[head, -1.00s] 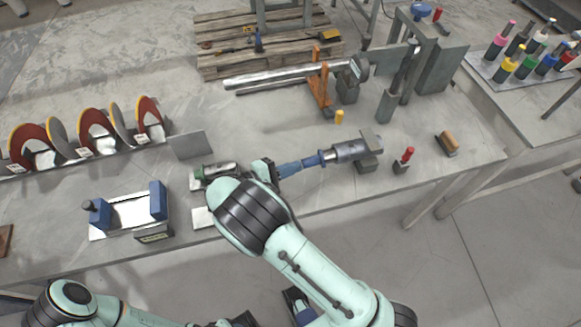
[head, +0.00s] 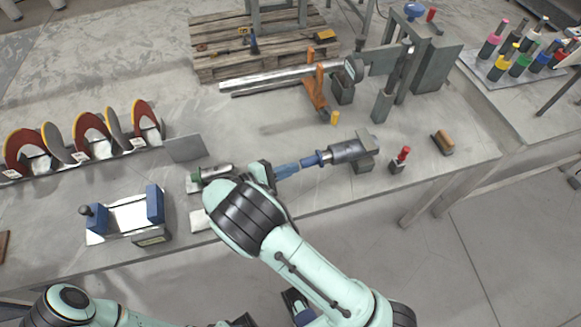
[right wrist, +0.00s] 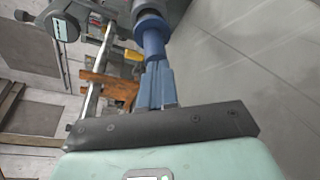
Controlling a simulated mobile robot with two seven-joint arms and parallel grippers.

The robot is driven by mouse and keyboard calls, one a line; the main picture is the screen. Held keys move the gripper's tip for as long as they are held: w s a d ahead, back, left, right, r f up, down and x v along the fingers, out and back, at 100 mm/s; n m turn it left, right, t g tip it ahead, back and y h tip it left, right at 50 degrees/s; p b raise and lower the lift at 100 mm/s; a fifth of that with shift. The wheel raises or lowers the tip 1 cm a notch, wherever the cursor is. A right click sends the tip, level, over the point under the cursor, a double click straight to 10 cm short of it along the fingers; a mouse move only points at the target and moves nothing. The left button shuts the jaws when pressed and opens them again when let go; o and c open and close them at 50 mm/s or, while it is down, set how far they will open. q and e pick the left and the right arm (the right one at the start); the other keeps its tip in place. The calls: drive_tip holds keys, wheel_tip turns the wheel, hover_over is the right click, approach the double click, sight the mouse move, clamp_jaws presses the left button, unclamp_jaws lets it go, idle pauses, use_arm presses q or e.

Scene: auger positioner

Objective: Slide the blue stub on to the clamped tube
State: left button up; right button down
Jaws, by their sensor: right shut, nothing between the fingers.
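The clamped tube (head: 346,151) is a grey metal cylinder lying level in a grey holder on the bench. The blue stub (head: 312,160), with a wider flange, is in line with the tube's left end. In the right wrist view the stub (right wrist: 153,38) has its flange against or very near the grey tube end; how far it is on, I cannot tell. My right gripper (head: 297,166) is shut and empty. Its blue fingers (right wrist: 156,84) point along the stub, tips at or touching its near end. My left arm shows at the bottom left, its fingers not clear.
A red-topped peg (head: 403,154) and a brown-topped block (head: 443,142) stand right of the holder. An orange stand (head: 315,92) and a yellow peg (head: 334,117) are behind. A green-ended cylinder (head: 212,173) lies left of my right gripper. The bench front is near.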

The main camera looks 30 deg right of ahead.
drive_tip(key=shift+w+a, duration=0.2)
drive_tip(key=shift+a, duration=0.85)
drive_tip(key=a, duration=0.4)
drive_tip(key=a+r, duration=0.1)
drive_tip(key=a, duration=0.3)
drive_tip(key=a+r, duration=0.1)
drive_tip(key=a, duration=0.3)
drive_tip(key=shift+s+a+r, duration=0.1)
drive_tip(key=shift+a+r, duration=0.05)
